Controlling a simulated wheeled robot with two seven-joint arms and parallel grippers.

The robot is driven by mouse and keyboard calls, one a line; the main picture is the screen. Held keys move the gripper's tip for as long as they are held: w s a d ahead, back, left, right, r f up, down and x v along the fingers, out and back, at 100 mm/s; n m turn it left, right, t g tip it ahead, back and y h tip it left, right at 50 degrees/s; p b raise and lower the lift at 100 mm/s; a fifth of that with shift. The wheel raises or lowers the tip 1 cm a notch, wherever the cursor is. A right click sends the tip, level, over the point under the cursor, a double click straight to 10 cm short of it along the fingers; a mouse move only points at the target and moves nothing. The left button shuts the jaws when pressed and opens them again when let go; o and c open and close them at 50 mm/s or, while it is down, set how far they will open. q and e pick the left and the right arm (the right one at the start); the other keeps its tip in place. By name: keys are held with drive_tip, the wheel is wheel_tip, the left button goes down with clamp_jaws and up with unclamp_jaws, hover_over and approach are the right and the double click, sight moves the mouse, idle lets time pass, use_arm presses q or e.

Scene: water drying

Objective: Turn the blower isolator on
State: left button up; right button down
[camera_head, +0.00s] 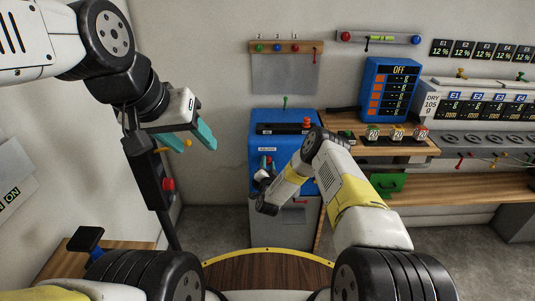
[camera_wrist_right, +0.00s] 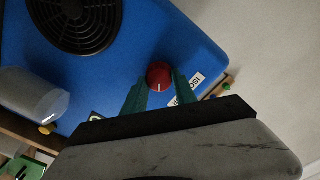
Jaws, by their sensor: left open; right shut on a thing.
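The blue blower cabinet (camera_head: 258,128) stands in the middle of the head view, with a small white label on its front. In the right wrist view its blue face (camera_wrist_right: 135,45) carries a red isolator knob (camera_wrist_right: 159,74) beside a white label that starts "ISO". A small white mark shows on the knob. My right gripper (camera_wrist_right: 160,88) is shut on the knob, one teal finger on each side. In the head view my right gripper (camera_head: 266,166) is at the cabinet front and its wrist hides part of it. My left gripper (camera_head: 190,140) is open and empty in the air.
A black fan grille (camera_wrist_right: 75,22) and a translucent cylinder (camera_wrist_right: 38,94) lie near the knob in the wrist view. A wooden bench (camera_head: 450,187) and a blue display reading OFF (camera_head: 390,88) stand right. A red button (camera_head: 168,184) is below my left gripper.

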drive_tip(key=m, duration=0.7)
drive_tip(key=shift+f, duration=0.15)
idle(0.4)
drive_tip(key=c, duration=1)
unclamp_jaws()
drive_tip(key=s, duration=0.8)
drive_tip(key=shift+w, duration=0.1)
